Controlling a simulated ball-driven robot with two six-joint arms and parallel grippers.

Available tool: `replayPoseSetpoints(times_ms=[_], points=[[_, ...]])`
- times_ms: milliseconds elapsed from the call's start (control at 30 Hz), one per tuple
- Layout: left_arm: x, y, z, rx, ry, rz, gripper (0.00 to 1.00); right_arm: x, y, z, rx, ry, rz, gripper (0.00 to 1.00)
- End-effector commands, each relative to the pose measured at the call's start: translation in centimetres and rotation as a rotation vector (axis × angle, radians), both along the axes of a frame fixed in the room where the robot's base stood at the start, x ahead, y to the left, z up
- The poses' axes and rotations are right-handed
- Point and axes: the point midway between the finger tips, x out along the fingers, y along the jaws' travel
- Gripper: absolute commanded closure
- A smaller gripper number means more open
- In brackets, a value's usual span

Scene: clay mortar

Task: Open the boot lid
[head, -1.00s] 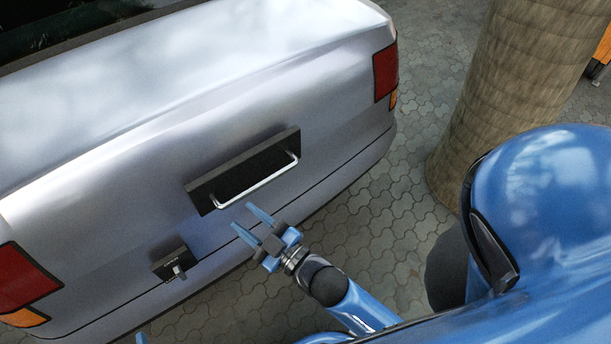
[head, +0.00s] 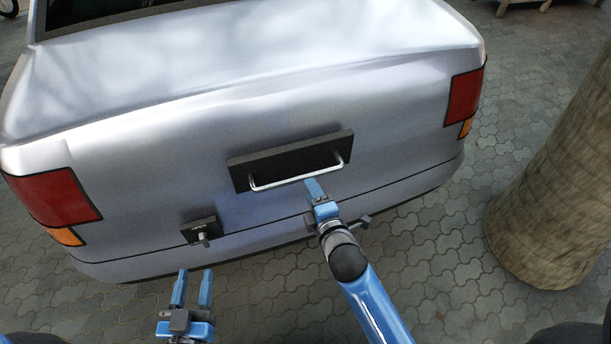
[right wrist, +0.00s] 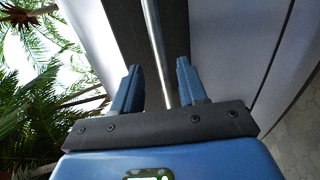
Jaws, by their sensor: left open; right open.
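The silver boot lid (head: 150,150) is down, with a dark seam along its lower edge. A black plate (head: 285,158) on it carries a chrome bar handle (head: 300,179). Left of and below the handle is a small black box with a grey knob (head: 204,239). My right gripper (head: 314,184) is open at the right part of the bar. In the right wrist view the bar (right wrist: 153,35) runs between its open fingers (right wrist: 159,66); I cannot tell how deep it sits. My left gripper (head: 192,272) is open and empty, below the knob and in front of the bumper.
A thick tree trunk (head: 560,190) stands to the right of the car. Grey paving (head: 430,250) lies free between car and trunk. Red tail lights (head: 55,197) sit at both rear corners. Palm fronds (right wrist: 40,105) show in the right wrist view.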

Motion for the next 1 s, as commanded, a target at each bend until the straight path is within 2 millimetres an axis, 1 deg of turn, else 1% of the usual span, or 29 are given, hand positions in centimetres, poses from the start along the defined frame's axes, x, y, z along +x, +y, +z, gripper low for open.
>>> replayPoseSetpoints(times_ms=[33, 200, 400, 600, 867, 967, 1000], points=[[0.0, 0.0, 0.0, 0.000, 0.000, 0.000, 0.57, 1.0, 0.3, -0.1, 0.001, -0.003, -0.001, 0.58], [0.0, 0.0, -0.2, 0.000, 0.000, 0.000, 0.57, 3.4, 1.1, -0.7, 0.001, -0.002, -0.001, 0.58], [0.0, 0.0, -0.3, 0.000, 0.000, 0.000, 0.57, 5.5, 1.8, -1.1, 0.002, 0.000, 0.000, 0.58], [0.0, 0.0, -0.3, 0.000, 0.000, 0.000, 0.57, 6.3, 2.0, -1.3, 0.002, 0.000, 0.001, 0.58], [0.0, 0.0, -0.3, 0.000, 0.000, 0.000, 0.57, 6.3, 2.1, -1.3, 0.002, 0.000, 0.001, 0.58], [0.0, 0.0, -0.3, 0.000, 0.000, 0.000, 0.57, 6.3, 2.1, -1.3, 0.002, 0.000, 0.001, 0.72], [0.0, 0.0, -0.3, 0.000, 0.000, 0.000, 0.57, 6.3, 2.1, -1.3, 0.002, 0.000, 0.001, 0.78]])
